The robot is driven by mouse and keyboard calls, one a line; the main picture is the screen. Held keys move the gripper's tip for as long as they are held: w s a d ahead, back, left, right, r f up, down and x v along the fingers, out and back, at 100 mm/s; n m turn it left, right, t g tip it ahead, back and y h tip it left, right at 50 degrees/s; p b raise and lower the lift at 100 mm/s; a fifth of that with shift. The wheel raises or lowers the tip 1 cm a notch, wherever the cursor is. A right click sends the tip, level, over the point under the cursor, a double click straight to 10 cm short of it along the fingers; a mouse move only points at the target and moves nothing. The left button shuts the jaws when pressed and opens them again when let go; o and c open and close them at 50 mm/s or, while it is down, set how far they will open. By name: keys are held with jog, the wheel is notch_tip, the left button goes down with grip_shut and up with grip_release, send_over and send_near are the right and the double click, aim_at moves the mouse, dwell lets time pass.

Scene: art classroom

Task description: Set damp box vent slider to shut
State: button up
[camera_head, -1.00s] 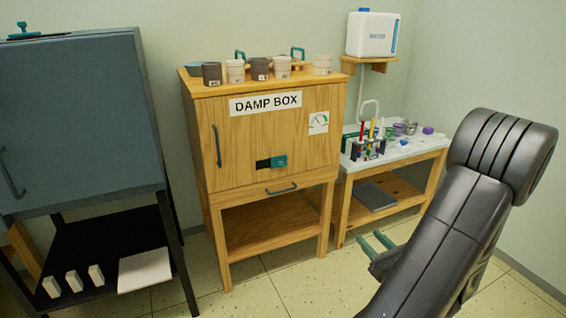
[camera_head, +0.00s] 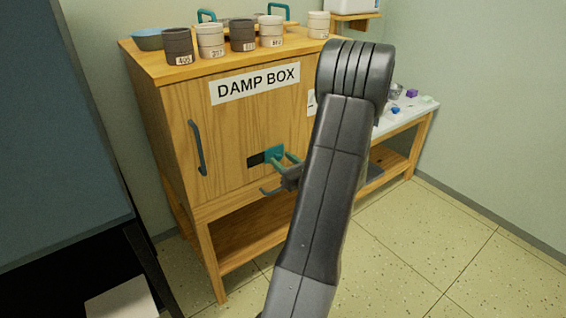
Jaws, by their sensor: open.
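The damp box (camera_head: 230,125) is a wooden cabinet with a dark handle on the left of its door. Its vent slider (camera_head: 273,154) is a teal plate on the door front. A dark slot (camera_head: 255,160) shows to the left of the plate. I cannot tell whether the fingers touch the slider. My arm hides the right side of the door and most of the gauge label.
Several labelled pots (camera_head: 242,36) and a blue bowl (camera_head: 148,39) stand on top of the box. A white-topped table (camera_head: 412,112) stands at the right. A grey cabinet (camera_head: 60,130) is at the left. Floor at the right is clear.

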jog(key=shift+w+a, duration=0.15)
jog(key=shift+w, duration=0.05)
grip_shut()
jog(key=s+a, duration=0.1)
jog(key=s+a+b, duration=0.1)
jog(key=a, duration=0.1)
jog(key=s+a, duration=0.2)
jog(key=shift+a+b, duration=0.25)
jog(key=shift+b, duration=0.15)
grip_release()
jog(key=shift+s+a, duration=0.1)
